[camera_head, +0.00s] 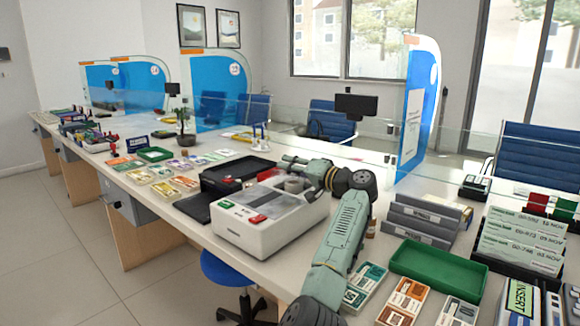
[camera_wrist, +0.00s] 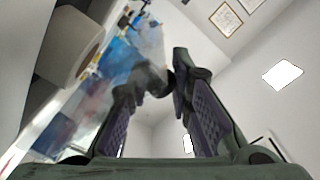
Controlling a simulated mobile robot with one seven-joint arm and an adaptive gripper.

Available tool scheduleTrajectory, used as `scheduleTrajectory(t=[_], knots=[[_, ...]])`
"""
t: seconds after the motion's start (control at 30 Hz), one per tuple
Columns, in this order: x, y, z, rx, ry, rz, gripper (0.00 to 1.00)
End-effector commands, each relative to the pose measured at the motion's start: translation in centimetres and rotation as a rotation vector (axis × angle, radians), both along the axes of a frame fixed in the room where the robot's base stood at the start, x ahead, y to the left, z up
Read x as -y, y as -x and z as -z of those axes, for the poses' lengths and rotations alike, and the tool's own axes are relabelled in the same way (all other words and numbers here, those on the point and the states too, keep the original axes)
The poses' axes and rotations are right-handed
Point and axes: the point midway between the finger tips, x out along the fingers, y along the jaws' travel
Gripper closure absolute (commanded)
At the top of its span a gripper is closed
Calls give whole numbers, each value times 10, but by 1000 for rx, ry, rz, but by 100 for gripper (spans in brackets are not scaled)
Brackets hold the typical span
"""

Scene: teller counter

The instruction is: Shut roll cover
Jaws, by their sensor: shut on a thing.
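The white counter machine (camera_head: 268,222) stands on the counter left of my arm, with a green and a red key on its front. A pale roll (camera_head: 293,185) sits in its open top; a large pale rounded shape, probably this roll, fills the upper left of the wrist view (camera_wrist: 72,45). My gripper (camera_head: 291,163) is at the back right of the machine's top. In the wrist view (camera_wrist: 163,78) its fingertips are closed on the edge of a smoky see-through panel (camera_wrist: 150,45), which looks like the roll cover. The cover is hard to make out in the head view.
A black tray (camera_head: 236,173) and dark pad (camera_head: 192,207) lie left of the machine. A green tray (camera_head: 438,270), grey file holder (camera_head: 422,222) and several card stacks lie right of my arm. A glass screen runs behind.

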Motion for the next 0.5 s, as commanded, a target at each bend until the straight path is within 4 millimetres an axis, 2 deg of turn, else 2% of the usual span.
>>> scheduleTrajectory(t=[0.33,0.37,0.5], knots=[[-4,2,3,-12,-6,-14,100],[-4,1,3,-11,-7,-13,79],[-3,1,3,-9,-5,-9,69]])
